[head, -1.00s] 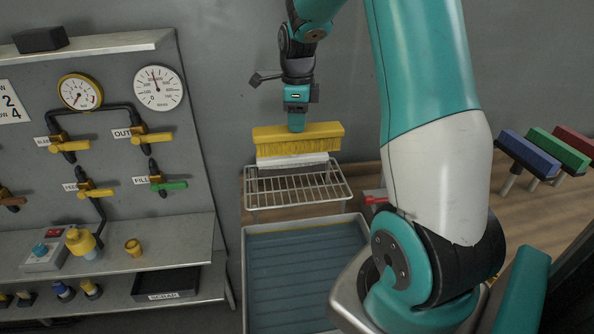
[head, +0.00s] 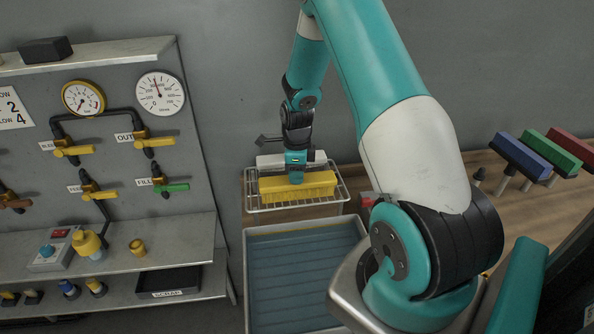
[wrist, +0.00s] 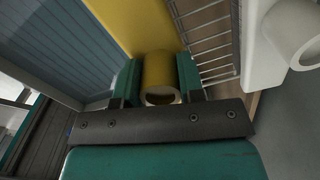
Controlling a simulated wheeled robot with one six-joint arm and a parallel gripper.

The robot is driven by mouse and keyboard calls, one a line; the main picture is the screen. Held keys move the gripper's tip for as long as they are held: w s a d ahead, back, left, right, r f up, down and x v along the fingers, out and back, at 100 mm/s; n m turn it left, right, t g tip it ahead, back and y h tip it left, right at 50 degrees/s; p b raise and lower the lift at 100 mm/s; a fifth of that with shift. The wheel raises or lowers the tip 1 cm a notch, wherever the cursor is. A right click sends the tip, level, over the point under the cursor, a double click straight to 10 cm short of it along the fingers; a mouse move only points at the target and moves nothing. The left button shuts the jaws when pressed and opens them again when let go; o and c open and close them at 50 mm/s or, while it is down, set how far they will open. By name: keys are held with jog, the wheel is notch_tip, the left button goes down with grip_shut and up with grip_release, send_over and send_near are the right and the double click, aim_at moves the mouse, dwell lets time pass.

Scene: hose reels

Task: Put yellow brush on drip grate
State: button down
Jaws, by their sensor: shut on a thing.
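The yellow brush (head: 311,184) is a long block with bristles below. My gripper (head: 296,176) is shut on its round yellow handle socket, which shows between the two teal fingers in the wrist view (wrist: 160,84). The drip grate (head: 262,206) is a white wire rack behind the blue-lined basin. The brush is level over the front part of the grate, at or very near its wires; I cannot tell whether it touches. A white brush (head: 274,161) lies on the grate just behind the yellow one and also shows at right in the wrist view (wrist: 268,45).
The basin (head: 300,285) with a blue ribbed floor is in front of the grate. Blue (head: 521,157), green (head: 551,151) and red (head: 573,146) brushes stand on posts at right. A valve panel with gauges and shelves is at left.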

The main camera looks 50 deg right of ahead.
jog(key=shift+f, duration=0.15)
jog(key=c, duration=0.7)
grip_release()
jog(key=shift+c, duration=0.2)
